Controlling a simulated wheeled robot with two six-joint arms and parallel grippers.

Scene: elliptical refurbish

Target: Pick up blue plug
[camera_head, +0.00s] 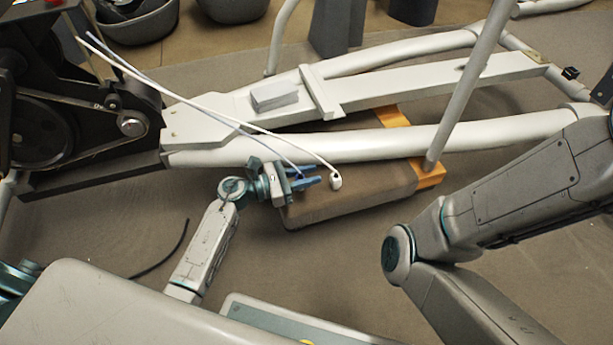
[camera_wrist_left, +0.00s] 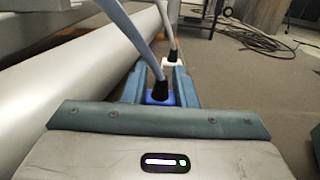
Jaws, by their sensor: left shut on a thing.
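The blue plug (camera_wrist_left: 160,97) sits between the two fingers of my left gripper (camera_wrist_left: 158,84) in the left wrist view. A grey-blue cable rises from its black collar. In the head view my left gripper (camera_head: 309,177) is shut on it beside the white frame tube, and the fingers mostly hide the plug. A white plug (camera_head: 336,181) on a white cable is just beyond the fingertips. It also shows past the fingers in the left wrist view (camera_wrist_left: 171,62). Whether it touches them I cannot tell. My right gripper is out of view.
A white tubular frame (camera_head: 400,143) crosses the head view. A brown box with orange parts (camera_head: 350,195) lies beneath the gripper and tube. Black machinery (camera_head: 60,110) is at left. Dark tubs (camera_head: 140,22) stand at the back. Loose cables (camera_wrist_left: 262,42) lie on the floor.

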